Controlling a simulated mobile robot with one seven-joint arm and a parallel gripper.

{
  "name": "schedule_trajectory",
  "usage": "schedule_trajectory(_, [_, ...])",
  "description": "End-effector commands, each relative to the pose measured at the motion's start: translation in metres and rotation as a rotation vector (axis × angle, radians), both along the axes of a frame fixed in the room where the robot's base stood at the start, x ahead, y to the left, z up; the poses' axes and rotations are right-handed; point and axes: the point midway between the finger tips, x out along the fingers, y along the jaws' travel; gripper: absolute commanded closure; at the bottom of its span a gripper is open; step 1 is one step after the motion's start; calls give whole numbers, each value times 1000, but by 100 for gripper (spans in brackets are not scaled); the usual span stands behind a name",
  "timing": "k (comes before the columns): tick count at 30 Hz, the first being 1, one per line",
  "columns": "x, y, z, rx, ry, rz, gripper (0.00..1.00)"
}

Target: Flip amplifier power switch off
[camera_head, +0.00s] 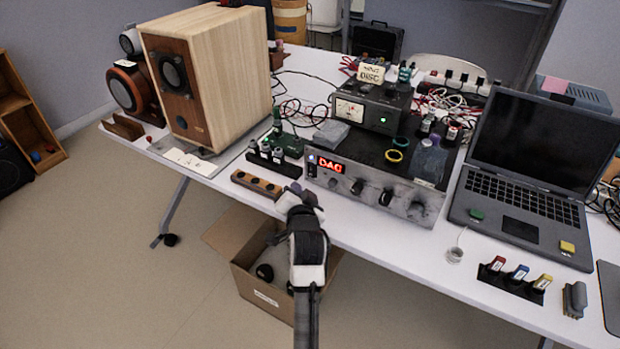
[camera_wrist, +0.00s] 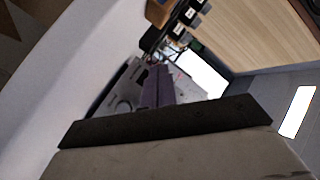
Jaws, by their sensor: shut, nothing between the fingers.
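The amplifier (camera_head: 380,199) stands on the white table, its silver front panel facing the near edge, with a lit red display (camera_head: 330,165) and several knobs. Small controls sit at the panel's left end; I cannot tell which is the power switch or its position. My gripper (camera_head: 297,190) is shut and empty, just in front of and below that left end. In the wrist view the purple fingers of my gripper (camera_wrist: 157,87) cover part of the silver panel of the amplifier (camera_wrist: 108,96). I cannot tell whether they touch it.
A wooden block (camera_head: 256,184) lies left of my gripper, beside a black rack of small bottles (camera_head: 273,160). A large wooden speaker (camera_head: 215,85) stands at the left. A laptop (camera_head: 530,170) is at the right. An open cardboard box (camera_head: 262,292) sits on the floor below.

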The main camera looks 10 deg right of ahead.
Motion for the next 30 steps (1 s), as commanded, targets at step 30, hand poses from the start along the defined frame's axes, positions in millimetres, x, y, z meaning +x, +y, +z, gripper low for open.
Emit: schedule_trajectory(30, [28, -21, -5, 0, 0, 0, 100])
